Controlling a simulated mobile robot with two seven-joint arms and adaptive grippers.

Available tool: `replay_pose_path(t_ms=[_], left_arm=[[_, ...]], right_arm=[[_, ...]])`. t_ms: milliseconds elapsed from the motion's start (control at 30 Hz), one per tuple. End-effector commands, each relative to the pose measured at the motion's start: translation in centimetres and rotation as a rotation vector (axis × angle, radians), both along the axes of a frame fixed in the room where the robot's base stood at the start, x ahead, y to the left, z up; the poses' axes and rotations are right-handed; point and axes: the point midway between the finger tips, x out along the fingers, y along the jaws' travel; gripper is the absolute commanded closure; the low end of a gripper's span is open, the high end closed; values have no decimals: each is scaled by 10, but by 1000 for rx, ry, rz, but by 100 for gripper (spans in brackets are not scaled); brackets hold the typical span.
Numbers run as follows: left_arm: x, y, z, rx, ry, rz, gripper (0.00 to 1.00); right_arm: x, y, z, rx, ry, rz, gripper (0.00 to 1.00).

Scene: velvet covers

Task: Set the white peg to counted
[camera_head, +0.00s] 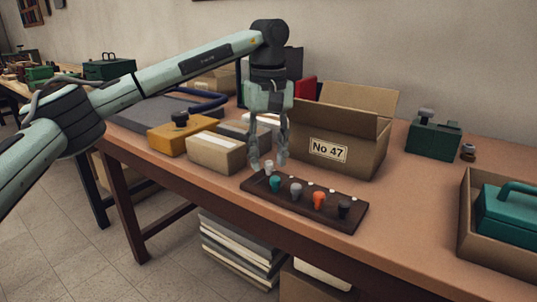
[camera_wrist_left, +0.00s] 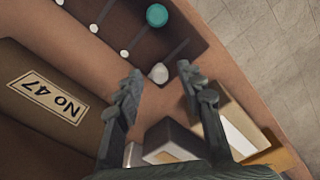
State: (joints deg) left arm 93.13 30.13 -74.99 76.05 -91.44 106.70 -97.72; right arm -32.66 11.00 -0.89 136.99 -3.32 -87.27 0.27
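The dark peg board (camera_head: 255,186) lies near the table's front edge, with short slots and white dots along its far side. The white peg (camera_head: 268,166) stands at the board's left end, at the dotted end of its slot; it also shows in the left wrist view (camera_wrist_left: 159,74). The teal (camera_head: 275,184), grey (camera_head: 296,191), orange (camera_head: 319,200) and black (camera_head: 344,208) pegs stand at the near ends of their slots. My left gripper (camera_head: 268,161) points down, open, its fingertips either side of the white peg; contact cannot be told. No word "counted" is readable.
An open cardboard box (camera_head: 350,155) marked No 47 stands close behind the board. A cream-sided carton (camera_head: 216,152) and a yellow box (camera_head: 180,135) are to the left. A crate (camera_head: 495,245) with a teal case is at the right. The table right of the board is clear.

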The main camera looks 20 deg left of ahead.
Motion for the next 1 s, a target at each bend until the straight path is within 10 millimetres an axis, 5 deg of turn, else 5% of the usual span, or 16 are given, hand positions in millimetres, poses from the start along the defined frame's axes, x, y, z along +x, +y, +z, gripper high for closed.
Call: replay_pose_path(t_ms=[333, 800, 1000], left_arm=[[0, -1, 11, -2, -1, -1, 62], [0, -1, 102, -1, -2, 1, 62], [0, 0, 118, 1, -1, 0, 62]], right_arm=[[0, 0, 1, 1, -2, 1, 60], [0, 0, 0, 1, -2, 1, 60], [0, 0, 0, 0, -2, 0, 60]])
